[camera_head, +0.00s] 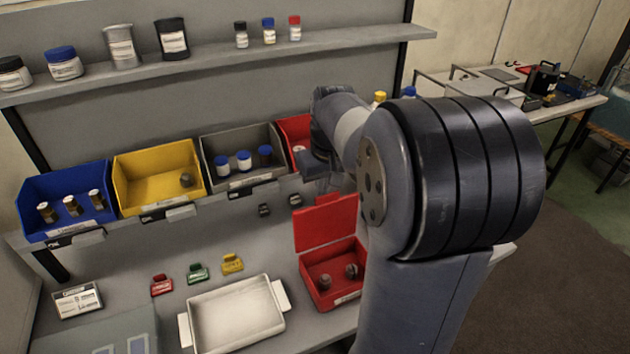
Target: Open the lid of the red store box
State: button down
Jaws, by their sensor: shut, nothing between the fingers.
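The red store box (335,297) stands on the bench right of the white tray. Its red lid (325,222) stands up at the back edge, so the box is open and two small dark round things show inside. My gripper (328,187) is just above and behind the top of the raised lid, small and partly hidden by my own arm. It is shut and empty. I cannot tell whether it touches the lid. My arm also covers the area right of the box.
A white tray (237,316) sits left of the box. Behind stand blue (66,187), yellow (158,172), grey (240,152) and red (294,128) bins. Red, green and yellow clips (232,263) lie behind the tray. A shelf (200,54) with jars runs above.

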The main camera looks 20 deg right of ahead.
dwell(0.3)
notch_tip(320, 180, up, 11)
jog(key=s, duration=0.2)
jog(key=shift+f, duration=0.15)
jog(key=shift+f, duration=0.1)
notch_tip(320, 180, down, 11)
jog(key=w, duration=0.2)
jog(key=shift+w+r, duration=0.2)
jog(key=shift+w, duration=0.1)
dwell(0.6)
